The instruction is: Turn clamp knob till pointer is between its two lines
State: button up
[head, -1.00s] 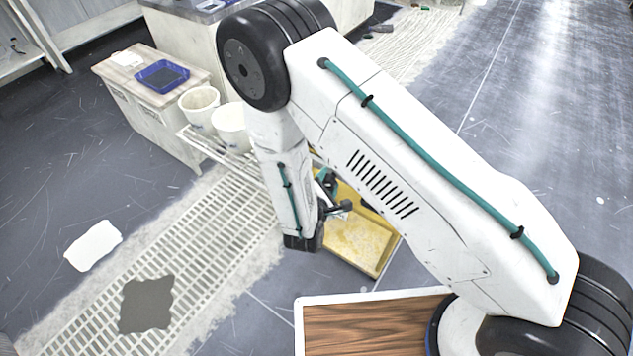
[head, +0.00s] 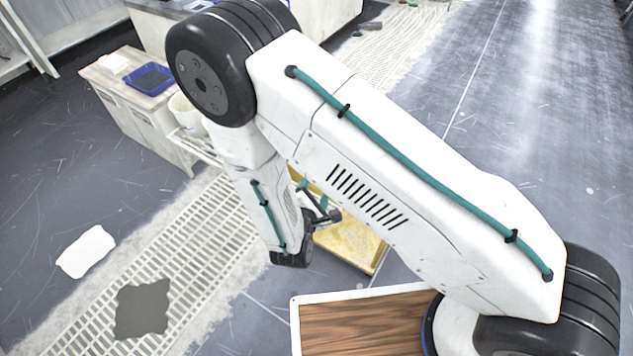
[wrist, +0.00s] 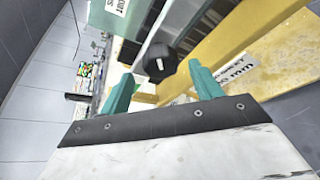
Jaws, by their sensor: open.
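In the wrist view a round black knob (wrist: 158,64) with a short white pointer mark shows ahead, between the fingers of my gripper (wrist: 161,74). The teal fingers are spread apart, with one on each side of the knob in the picture. I cannot tell how much gap is left to it. The two lines are too small or hidden to make out. In the head view my arm covers most of the gripper, and the knob cannot be told apart there.
A yellow frame (wrist: 232,45) with a label lies right of the knob. A pale green box (wrist: 120,18) stands above it. In the head view a yellow tray (head: 350,245) is partly behind my arm. A bench with a blue tray (head: 150,77) and a white bucket (head: 184,112) stand left.

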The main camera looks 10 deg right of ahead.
jog(key=shift+v, duration=1.55)
jog(key=s+d+r+m+g+h, duration=0.4)
jog(key=d+r+g, duration=0.2)
jog(key=d+r, duration=0.15)
jog(key=s+d+r+m+g+h, duration=0.35)
jog(key=d+r+g, duration=0.3)
jog(key=r, duration=0.25)
jog(key=s+d+r+m+y, duration=0.4)
jog(key=s+r+m+y, duration=0.2)
jog(key=r, duration=0.5)
jog(key=s+d+r+m+y, duration=0.4)
jog(key=s+r+m+y, duration=0.3)
jog(key=r, duration=0.4)
jog(key=shift+d+r+m, duration=0.2)
jog(key=shift+d+m, duration=0.1)
jog(key=shift+m, duration=0.35)
